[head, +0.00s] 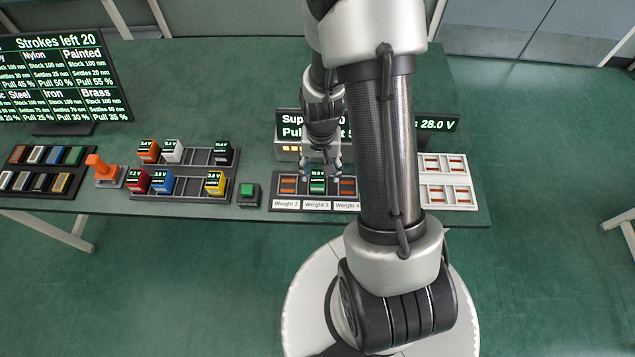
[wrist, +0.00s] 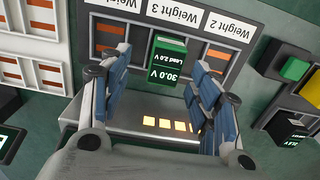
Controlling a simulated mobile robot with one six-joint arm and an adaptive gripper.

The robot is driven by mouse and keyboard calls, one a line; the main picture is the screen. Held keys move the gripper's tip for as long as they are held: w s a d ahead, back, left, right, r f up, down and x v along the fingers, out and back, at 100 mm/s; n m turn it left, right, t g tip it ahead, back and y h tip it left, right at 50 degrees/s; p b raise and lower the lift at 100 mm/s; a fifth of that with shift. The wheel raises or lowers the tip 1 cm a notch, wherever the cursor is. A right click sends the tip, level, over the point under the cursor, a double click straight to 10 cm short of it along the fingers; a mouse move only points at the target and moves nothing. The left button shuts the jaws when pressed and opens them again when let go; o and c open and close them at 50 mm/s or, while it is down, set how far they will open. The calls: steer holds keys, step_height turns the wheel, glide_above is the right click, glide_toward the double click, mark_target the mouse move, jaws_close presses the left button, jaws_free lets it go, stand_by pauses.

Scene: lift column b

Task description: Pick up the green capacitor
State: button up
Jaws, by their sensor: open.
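The green capacitor (head: 317,184) stands in the middle slot of the dark weight tray (head: 283,203), above the label "Weight 3". In the wrist view the green capacitor (wrist: 169,58) shows a display reading 30.0 V and "Load 2.0 V". My gripper (head: 321,172) is above and just behind it in the head view. In the wrist view my gripper (wrist: 160,75) has its two blue-padded fingers apart, one on each side of the capacitor's near end. Whether a finger touches it I cannot tell.
The tray slots beside it, Weight 2 and Weight 4, show only copper-coloured strips. A green button box (head: 249,194) stands left of the tray. A rack (head: 190,188) holds several coloured capacitors farther left. A white slotted tray (head: 447,180) lies right; a display box (head: 290,150) stands behind.

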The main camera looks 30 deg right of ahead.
mark_target(318, 176)
steer(key=f+b, duration=0.1)
steer(key=f, duration=0.2)
steer(key=f+b, duration=0.1)
steer(key=f, duration=0.1)
steer(key=shift+w+a+f+b, duration=0.2)
steer(key=shift+w+a+b, duration=0.05)
steer(key=shift+a+b, duration=0.05)
steer(key=shift+c, duration=0.4)
jaws_close()
steer(key=shift+r, duration=0.15)
